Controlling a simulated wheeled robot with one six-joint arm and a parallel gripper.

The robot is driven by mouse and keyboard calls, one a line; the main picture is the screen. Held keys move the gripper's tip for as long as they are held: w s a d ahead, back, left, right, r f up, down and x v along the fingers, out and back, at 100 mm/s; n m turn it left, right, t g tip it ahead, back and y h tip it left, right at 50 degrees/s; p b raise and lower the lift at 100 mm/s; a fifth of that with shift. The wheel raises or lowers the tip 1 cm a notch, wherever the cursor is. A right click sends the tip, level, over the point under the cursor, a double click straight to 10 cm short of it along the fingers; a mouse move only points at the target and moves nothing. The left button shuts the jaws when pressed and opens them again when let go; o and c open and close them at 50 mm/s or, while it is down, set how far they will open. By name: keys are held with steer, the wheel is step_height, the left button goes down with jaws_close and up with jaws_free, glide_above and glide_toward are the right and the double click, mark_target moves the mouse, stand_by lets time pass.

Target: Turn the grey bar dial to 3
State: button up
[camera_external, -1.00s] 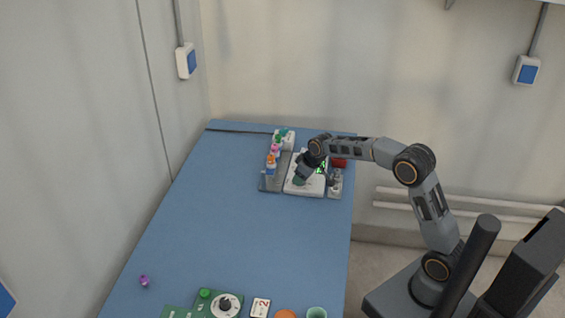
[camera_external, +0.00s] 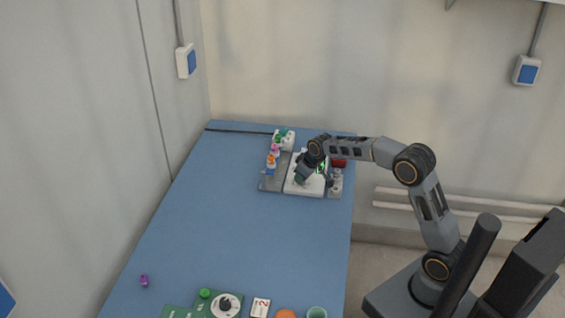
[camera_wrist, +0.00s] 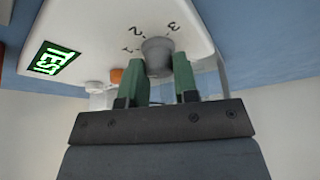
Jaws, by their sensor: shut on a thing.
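The grey dial (camera_wrist: 158,55) sits on a white panel (camera_wrist: 95,22), with the printed marks 1, 2 and 3 around it. In the wrist view my gripper (camera_wrist: 160,66) has one green finger on each side of the dial and is shut on it. I cannot tell which number the dial points to, as its face and bar are not clear. In the external view my gripper (camera_external: 301,175) is over the white panel (camera_external: 303,189) at the far end of the blue table, hiding the dial.
The middle of the blue table (camera_external: 215,220) is clear.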

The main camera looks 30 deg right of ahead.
steer(key=m+h, duration=0.2)
steer(key=m, duration=0.3)
steer(key=shift+a+m, duration=0.15)
steer(key=shift+m, duration=0.25)
steer(key=m+h, duration=0.1)
steer(key=m, duration=0.2)
steer(key=m+g+h, duration=0.1)
steer(key=m, duration=0.2)
steer(key=shift+h, duration=0.3)
steer(key=m+g+p, duration=0.1)
steer(key=m, duration=0.2)
steer(key=m+h+p, duration=0.1)
steer(key=m, duration=0.1)
steer(key=shift+w+a+r+m+g, duration=0.1)
steer(key=shift+m+g, duration=0.3)
steer(key=shift+w+m+g+p, duration=0.1)
steer(key=shift+m+g+p, duration=0.5)
steer(key=shift+m, duration=0.65)
steer(key=shift+m+g+p, duration=0.3)
steer(key=shift+m+p, duration=0.5)
steer(key=shift+m, duration=0.45)
steer(key=o, duration=0.9)
steer(key=shift+h, duration=0.3)
